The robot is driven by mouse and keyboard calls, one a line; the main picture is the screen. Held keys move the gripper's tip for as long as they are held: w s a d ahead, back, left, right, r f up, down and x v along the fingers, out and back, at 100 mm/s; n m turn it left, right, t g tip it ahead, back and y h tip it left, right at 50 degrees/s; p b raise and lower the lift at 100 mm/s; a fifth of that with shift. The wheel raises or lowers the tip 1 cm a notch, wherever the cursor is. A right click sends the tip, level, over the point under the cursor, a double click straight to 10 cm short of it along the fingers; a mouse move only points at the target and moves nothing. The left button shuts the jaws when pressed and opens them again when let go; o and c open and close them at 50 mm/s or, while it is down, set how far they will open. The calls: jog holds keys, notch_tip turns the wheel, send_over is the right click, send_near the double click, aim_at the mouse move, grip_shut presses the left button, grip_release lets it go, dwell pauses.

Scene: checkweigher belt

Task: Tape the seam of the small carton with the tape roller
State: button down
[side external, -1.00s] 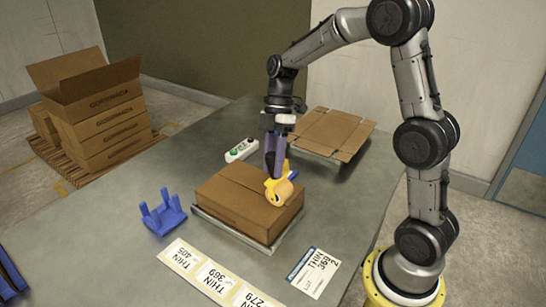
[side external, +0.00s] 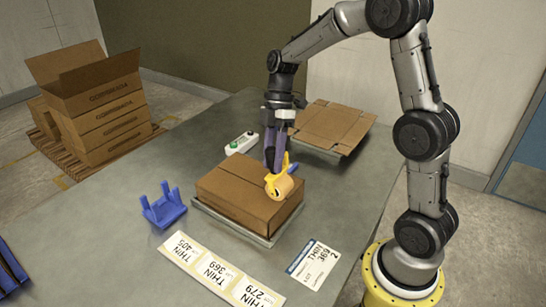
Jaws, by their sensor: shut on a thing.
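The small carton (side external: 235,198) is closed and sits on a low metal plate (side external: 205,211) on the grey table. The tape roller (side external: 280,186) is yellow with a tan roll and a blue part. My gripper (side external: 275,165) is shut on the tape roller and holds it at the right part of the carton's top. The roll appears to touch the top or hang just above it; I cannot tell which. Whether tape lies on the seam is too small to tell.
A blue cradle (side external: 163,208) stands left of the carton. A button box (side external: 241,144) and flattened cardboard (side external: 330,125) lie behind. Label sheets (side external: 212,270) and a printed card (side external: 313,264) lie in front. Stacked cartons (side external: 100,120) stand on a floor pallet.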

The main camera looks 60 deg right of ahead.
jog(key=shift+f, duration=0.2)
jog(key=w, duration=1.2)
jog(key=shift+w+r, duration=0.15)
jog(key=shift+w, duration=0.25)
dwell(1.2)
jog(key=w, duration=0.6)
jog(key=shift+w+f, duration=0.2)
jog(key=shift+f, duration=0.05)
dwell(0.6)
jog(key=shift+r, duration=0.1)
notch_tip(320, 180, up, 7)
dwell(0.8)
